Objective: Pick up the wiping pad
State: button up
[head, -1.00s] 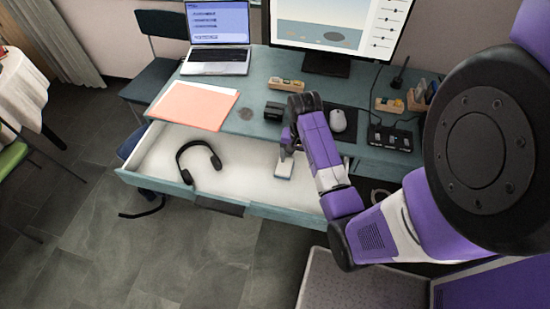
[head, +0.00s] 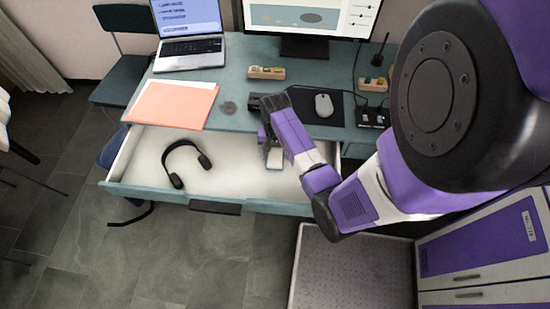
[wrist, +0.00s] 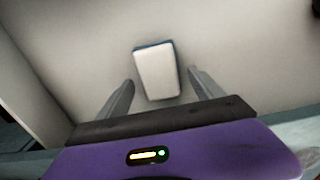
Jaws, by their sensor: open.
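The wiping pad (wrist: 157,74) is a small white block with a blue edge. It lies on the white floor of the open drawer (head: 226,178), toward the drawer's right side. It also shows in the head view (head: 274,158), partly hidden by my gripper. My gripper (wrist: 160,88) is open over the drawer, one finger on each side of the pad's near end in the picture. The fingers look apart from the pad. I cannot tell the height left between the fingertips and the drawer floor.
Black headphones (head: 184,163) lie in the drawer to the left. On the desk are an orange folder (head: 172,104), a laptop (head: 188,45), a mouse (head: 324,105) on a dark mat, and a monitor (head: 308,20). The drawer's walls surround my gripper.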

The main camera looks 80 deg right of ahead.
aim_at(276, 156)
jog(key=shift+f, duration=0.15)
jog(key=c, duration=1.5)
jog(key=shift+r+p, duration=2.15)
jog(key=shift+r, duration=7.85)
